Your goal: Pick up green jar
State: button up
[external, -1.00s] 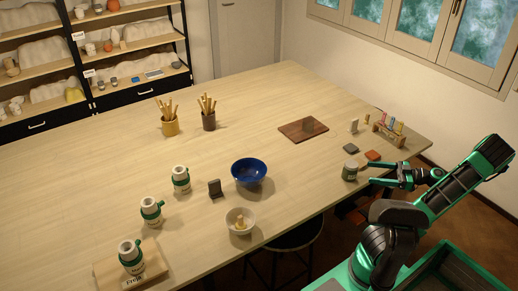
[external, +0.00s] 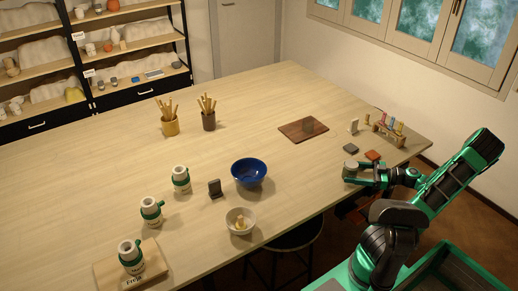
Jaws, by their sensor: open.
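The green jar (external: 350,166) is a small grey-green jar with a pale lid, standing near the table's right front edge. My gripper (external: 353,173) reaches in from the right at the jar. Its fingers are open, one on the near side of the jar and one towards its far side. The near finger hides the jar's lower part. I cannot tell whether either finger touches it.
A rack of coloured vials (external: 388,132) stands at the back right. A blue bowl (external: 248,171), a pale bowl (external: 239,222) and white-and-green bottles (external: 181,180) stand further left.

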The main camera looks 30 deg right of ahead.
jog(key=shift+w+a, duration=0.35)
jog(key=shift+w, duration=0.05)
jog(key=c, duration=1.3)
jog(key=shift+c, duration=0.2)
jog(key=shift+r, duration=0.1)
